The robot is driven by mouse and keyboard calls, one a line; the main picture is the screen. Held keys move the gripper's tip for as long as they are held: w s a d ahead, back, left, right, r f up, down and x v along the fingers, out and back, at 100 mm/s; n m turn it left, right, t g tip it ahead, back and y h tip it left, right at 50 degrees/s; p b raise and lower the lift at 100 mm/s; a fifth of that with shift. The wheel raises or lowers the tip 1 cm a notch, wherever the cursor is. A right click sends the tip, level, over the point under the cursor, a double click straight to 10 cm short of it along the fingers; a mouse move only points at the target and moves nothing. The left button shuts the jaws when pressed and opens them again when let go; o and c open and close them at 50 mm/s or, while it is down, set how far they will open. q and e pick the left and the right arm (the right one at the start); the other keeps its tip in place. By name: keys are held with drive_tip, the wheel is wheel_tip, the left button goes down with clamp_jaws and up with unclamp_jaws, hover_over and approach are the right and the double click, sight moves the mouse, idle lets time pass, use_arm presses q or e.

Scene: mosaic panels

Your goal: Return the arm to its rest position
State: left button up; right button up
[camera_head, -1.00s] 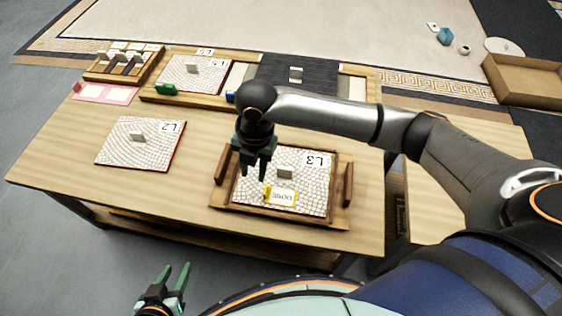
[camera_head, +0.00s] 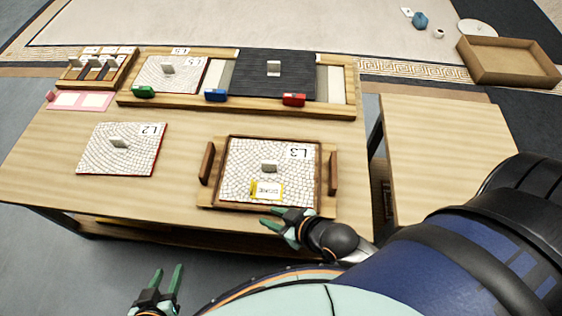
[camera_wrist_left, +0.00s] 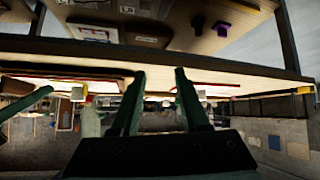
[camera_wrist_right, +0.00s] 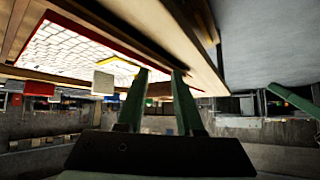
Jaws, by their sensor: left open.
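My right gripper (camera_head: 267,216) is by the front edge of the tray that holds the L3 panel (camera_head: 241,150), with its arm folded back toward my body at the lower right. In the right wrist view its fingers (camera_wrist_right: 158,75) are apart with nothing between them, below the table edge and the panel. My left gripper (camera_head: 167,272) is low at the bottom of the head view, in front of the table. In the left wrist view its fingers (camera_wrist_left: 158,75) are apart and empty.
The table (camera_head: 60,150) bears the L2 panel (camera_head: 100,155), the L5 panel (camera_head: 155,80), a dark ribbed panel (camera_head: 260,85), and green (camera_head: 143,91), blue (camera_head: 215,95) and red (camera_head: 293,100) blocks. A second table (camera_head: 440,140) stands right. An open box (camera_head: 505,75) lies beyond.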

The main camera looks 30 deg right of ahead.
drive_tip(key=shift+s+d+f+m+h, duration=0.15)
drive_tip(key=shift+s+d+m+h, duration=0.15)
drive_tip(key=shift+s+d+m, duration=0.35)
drive_tip(key=shift+w+d, duration=0.1)
